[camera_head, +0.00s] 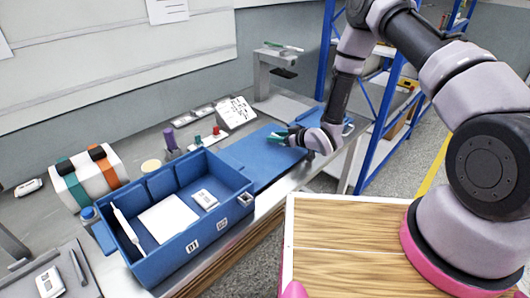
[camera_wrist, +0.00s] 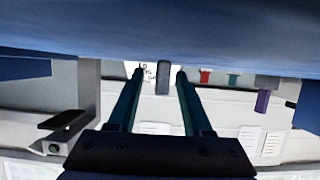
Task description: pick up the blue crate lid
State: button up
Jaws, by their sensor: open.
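The blue crate lid (camera_head: 258,166) lies flat on the bench, to the right of the blue crate (camera_head: 178,250). Its right part is partly hidden by my arm. My gripper (camera_head: 276,138) is at the lid's far side, low over it, with teal fingers pointing left. In the wrist view, a broad blue surface (camera_wrist: 170,30), which looks like the lid, fills the top. My open gripper (camera_wrist: 160,72) has its two fingertips close to its edge. I cannot tell whether they touch it. A small dark blue-grey piece (camera_wrist: 163,78) shows between the fingertips.
The open crate holds a white sheet, a white stick and a small white device (camera_head: 204,199). A grey stand (camera_head: 262,78) rises at the back. Blue shelving (camera_head: 372,110) stands right.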

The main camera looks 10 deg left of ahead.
grip_shut()
dwell(1.4)
